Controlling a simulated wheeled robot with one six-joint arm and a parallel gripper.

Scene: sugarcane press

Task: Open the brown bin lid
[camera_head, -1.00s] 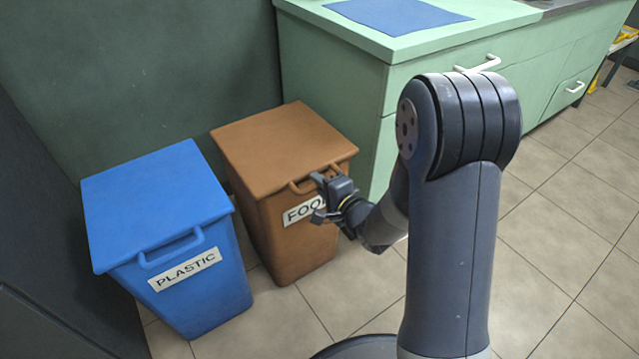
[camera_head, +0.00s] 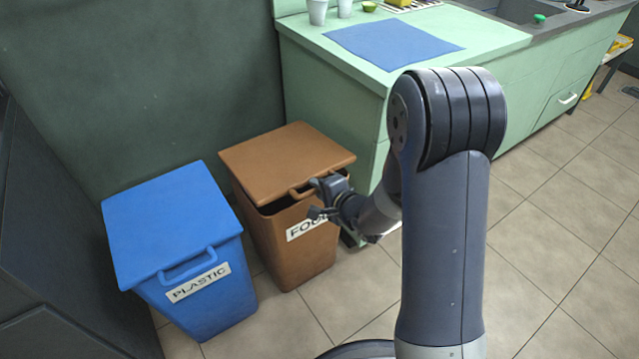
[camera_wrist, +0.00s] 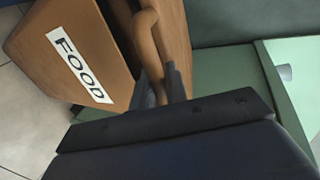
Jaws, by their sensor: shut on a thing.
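The brown bin (camera_head: 285,250) stands against the wall and carries a white label reading FOOD. Its brown lid (camera_head: 285,160) is raised a little at the front, with a dark gap between lid and bin. The lid's handle (camera_wrist: 148,45) shows in the wrist view, running down between the fingers. My gripper (camera_head: 318,200) is at the bin's front right and shut on this handle. It also shows in the wrist view (camera_wrist: 165,88), where the gripper body hides much of the lower part.
A blue bin (camera_head: 200,285) labelled PLASTIC stands close to the left, its lid shut. A green counter (camera_head: 345,110) with a blue mat (camera_head: 392,44) and cups stands to the right. Tiled floor (camera_head: 545,265) is free at the right.

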